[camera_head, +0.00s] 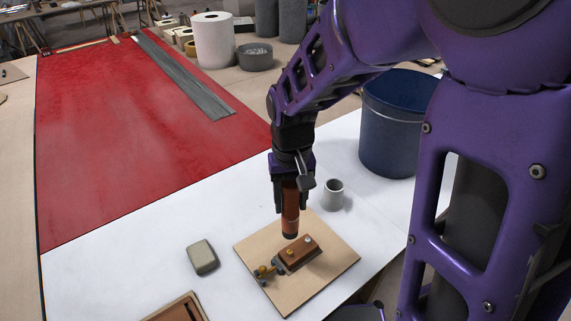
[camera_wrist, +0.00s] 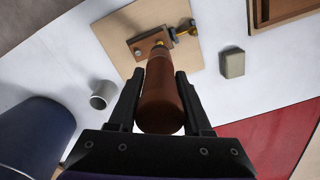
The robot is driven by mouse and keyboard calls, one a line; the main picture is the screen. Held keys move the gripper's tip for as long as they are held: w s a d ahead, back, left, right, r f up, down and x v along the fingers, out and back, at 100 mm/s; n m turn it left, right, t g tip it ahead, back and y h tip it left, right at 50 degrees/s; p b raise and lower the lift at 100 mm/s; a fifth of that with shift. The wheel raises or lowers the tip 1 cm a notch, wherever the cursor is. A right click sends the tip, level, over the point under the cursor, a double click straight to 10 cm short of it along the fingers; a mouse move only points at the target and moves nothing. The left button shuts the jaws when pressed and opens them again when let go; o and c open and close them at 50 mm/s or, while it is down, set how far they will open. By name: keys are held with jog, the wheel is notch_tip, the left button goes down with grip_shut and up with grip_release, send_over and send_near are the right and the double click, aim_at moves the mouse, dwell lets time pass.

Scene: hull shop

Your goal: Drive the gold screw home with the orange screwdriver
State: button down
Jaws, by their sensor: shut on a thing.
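My gripper (camera_head: 289,190) is shut on the orange-brown screwdriver (camera_head: 290,212), gripping its handle, and holds it nearly upright with its dark lower end down. The screwdriver also shows in the wrist view (camera_wrist: 162,98), between my gripper's fingers (camera_wrist: 160,98). Below it, a brown block (camera_head: 302,254) lies on a pale wooden board (camera_head: 322,274). The gold screw (camera_head: 290,252) stands on the block, just under the screwdriver's lower end. A silver screw (camera_head: 307,240) is beside it. I cannot tell whether the driver's tip touches the gold screw.
Gold and grey hardware (camera_head: 265,271) sits at the block's left end. A grey-green block (camera_head: 202,257), a grey cup (camera_head: 333,195) and a wooden tray (camera_head: 157,315) are around the board. A dark blue bin (camera_head: 388,130) stands behind right. The white tabletop (camera_head: 110,265) is clear at left.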

aim_at(290, 222)
notch_tip(290, 222, down, 4)
jog(key=shift+r+b, duration=0.1)
jog(key=shift+b, duration=0.25)
jog(key=shift+f+b, duration=0.3)
jog(key=shift+f, duration=0.3)
jog(key=shift+f+b, duration=0.65)
jog(key=shift+f, duration=0.35)
dwell(3.8)
jog(key=shift+r+p, duration=1.4)
jog(key=shift+r, duration=2.15)
